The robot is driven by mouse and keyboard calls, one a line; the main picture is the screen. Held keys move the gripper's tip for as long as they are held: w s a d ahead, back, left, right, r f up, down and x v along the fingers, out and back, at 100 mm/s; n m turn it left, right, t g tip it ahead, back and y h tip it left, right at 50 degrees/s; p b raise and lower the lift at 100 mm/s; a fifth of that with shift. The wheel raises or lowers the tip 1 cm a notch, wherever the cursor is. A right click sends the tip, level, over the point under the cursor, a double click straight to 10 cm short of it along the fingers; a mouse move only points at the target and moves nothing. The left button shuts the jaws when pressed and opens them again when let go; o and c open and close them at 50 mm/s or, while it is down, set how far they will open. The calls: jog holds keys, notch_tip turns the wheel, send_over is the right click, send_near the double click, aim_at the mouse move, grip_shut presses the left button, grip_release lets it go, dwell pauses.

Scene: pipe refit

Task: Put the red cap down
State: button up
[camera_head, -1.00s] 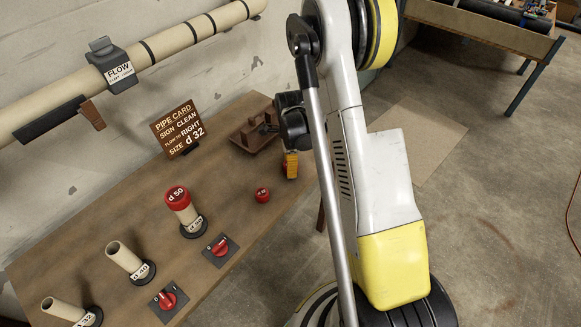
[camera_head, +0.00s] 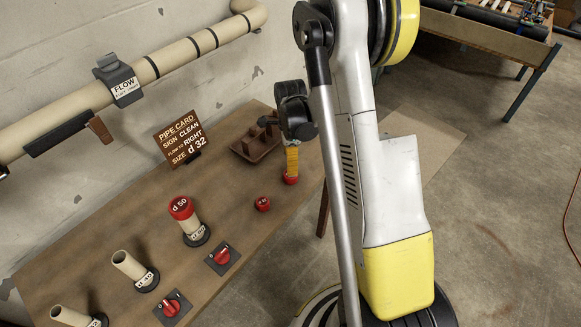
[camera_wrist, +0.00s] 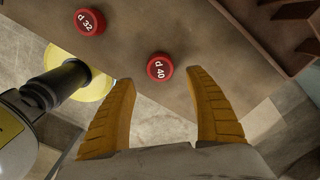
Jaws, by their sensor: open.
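A red cap marked d 40 (camera_wrist: 160,67) sits label up on the brown bench (camera_wrist: 215,45), near its edge. It also shows in the head view (camera_head: 290,181), just under my gripper (camera_head: 292,164). In the wrist view my gripper (camera_wrist: 160,76) is open, its yellow fingers spread wide. The cap lies between and slightly beyond the fingertips, with a gap on the left and a small one on the right; the jaws hold nothing. A second red cap, marked d 32 (camera_wrist: 89,21), lies on the bench to the left, also in the head view (camera_head: 262,203).
A brown rack (camera_head: 256,147) stands behind my gripper. A pipe card (camera_head: 181,139) stands at the bench's back. A d 50 red cap (camera_head: 181,207) tops one pipe stub; two open stubs (camera_head: 128,265) (camera_head: 71,318) and red knobs (camera_head: 222,257) (camera_head: 171,307) are nearer.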

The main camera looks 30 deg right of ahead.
jog(key=s+a+r+n+t, duration=0.1)
jog(key=s+a+r+n, duration=0.2)
jog(key=r, duration=0.4)
jog(key=s+a+r+n+t+p, duration=0.1)
jog(key=s+a+r+n, duration=0.15)
jog(key=r+n, duration=0.4)
jog(key=s+a+r+n+t, duration=0.2)
jog(key=a+r, duration=0.2)
jog(key=r, duration=0.4)
jog(key=s+a+r+n+t, duration=0.1)
jog(key=s+a+r+n, duration=0.1)
jog(key=s+n, duration=0.3)
jog(key=s+a+r+n+t, duration=0.2)
jog(key=s+a+n, duration=0.2)
jog(key=s+n, duration=0.1)
jog(key=shift+s+r+n, duration=0.15)
jog(key=shift+r+n, duration=0.1)
jog(key=shift+n, duration=0.5)
